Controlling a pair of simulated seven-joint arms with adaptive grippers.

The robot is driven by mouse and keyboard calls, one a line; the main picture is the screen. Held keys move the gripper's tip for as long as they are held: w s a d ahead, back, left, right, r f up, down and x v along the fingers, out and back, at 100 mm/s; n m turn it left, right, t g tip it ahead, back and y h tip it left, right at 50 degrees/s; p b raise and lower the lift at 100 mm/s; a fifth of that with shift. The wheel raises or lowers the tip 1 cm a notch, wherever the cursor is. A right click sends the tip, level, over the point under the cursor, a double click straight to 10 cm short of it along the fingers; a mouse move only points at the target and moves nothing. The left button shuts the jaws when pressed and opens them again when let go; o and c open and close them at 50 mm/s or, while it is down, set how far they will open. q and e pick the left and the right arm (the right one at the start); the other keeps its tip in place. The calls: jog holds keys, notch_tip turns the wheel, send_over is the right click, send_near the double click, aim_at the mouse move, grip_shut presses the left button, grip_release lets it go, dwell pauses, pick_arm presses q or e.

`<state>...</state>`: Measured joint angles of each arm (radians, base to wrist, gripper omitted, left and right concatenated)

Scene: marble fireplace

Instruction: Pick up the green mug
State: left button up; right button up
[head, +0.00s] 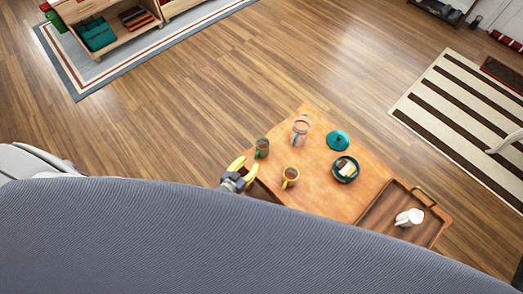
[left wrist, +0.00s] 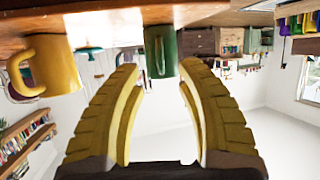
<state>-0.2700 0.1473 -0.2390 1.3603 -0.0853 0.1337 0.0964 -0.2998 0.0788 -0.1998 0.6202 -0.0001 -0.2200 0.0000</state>
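The green mug (head: 262,148) stands upright near the left corner of the wooden table (head: 331,199). My left gripper (head: 242,169) is just left of and nearer than the mug, with its yellow fingers spread and nothing between them. In the left wrist view, which is upside down, the green mug (left wrist: 162,48) lies straight ahead, in line with the gap between the open fingertips (left wrist: 159,72). Whether a fingertip touches it I cannot tell. My right gripper is not in view.
A yellow mug (head: 290,176) stands close by on the right; it also shows in the left wrist view (left wrist: 48,66). Further along are a glass jar (head: 301,130), a teal lid (head: 338,140), a teal bowl with contents (head: 345,169) and a tray (head: 428,228) holding a white jug (head: 409,217).

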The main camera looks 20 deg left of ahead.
aim_at(255, 159)
pick_arm(q)
jog(key=shift+x, duration=3.25)
jog(key=shift+f, duration=0.1)
jog(key=shift+c, duration=0.3)
grip_shut()
